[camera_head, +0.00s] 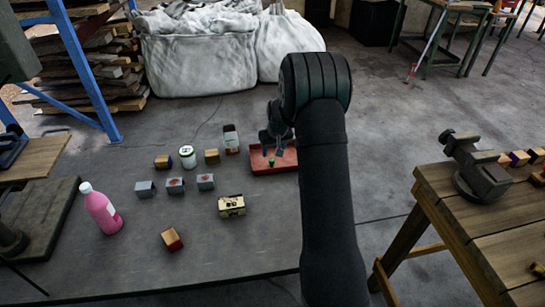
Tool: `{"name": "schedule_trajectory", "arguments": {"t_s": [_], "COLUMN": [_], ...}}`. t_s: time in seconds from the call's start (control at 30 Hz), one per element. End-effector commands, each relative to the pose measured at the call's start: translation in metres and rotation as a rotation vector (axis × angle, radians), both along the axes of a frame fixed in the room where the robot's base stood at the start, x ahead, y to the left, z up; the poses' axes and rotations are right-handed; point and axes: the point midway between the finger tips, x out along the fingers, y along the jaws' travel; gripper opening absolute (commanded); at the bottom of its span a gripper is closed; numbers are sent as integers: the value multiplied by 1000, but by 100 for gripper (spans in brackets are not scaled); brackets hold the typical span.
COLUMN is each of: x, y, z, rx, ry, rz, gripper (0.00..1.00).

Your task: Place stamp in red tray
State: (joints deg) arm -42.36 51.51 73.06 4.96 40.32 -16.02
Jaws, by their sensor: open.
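The red tray (262,168) lies on the dark table toward the back, partly hidden on its right by my arm. A small green-topped object (271,161), perhaps the stamp, shows inside the tray; it is too small to tell for sure. My gripper (273,152) is over the tray, fingers pointing down, just above the green-topped object. It is open and seems to hold nothing. I cannot tell whether a finger touches the object.
Left of the tray are a white-and-dark box (231,139), a green-and-white can (188,157), several small grey and wooden blocks, a cream box (231,206), a red-and-wood block (172,239) and a pink bottle (101,208). The front middle of the table is clear.

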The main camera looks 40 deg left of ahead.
Motion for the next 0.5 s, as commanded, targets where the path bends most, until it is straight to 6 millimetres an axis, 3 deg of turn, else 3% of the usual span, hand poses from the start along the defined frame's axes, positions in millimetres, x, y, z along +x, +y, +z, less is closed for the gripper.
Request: {"name": "schedule_trajectory", "arguments": {"t_s": [0.2,0.5], "x": [-3,-4], "y": [-5,-6], "z": [23,26], "rx": [1,0], "ry": [-1,0], "rz": [0,0], "gripper": [54,54]}}
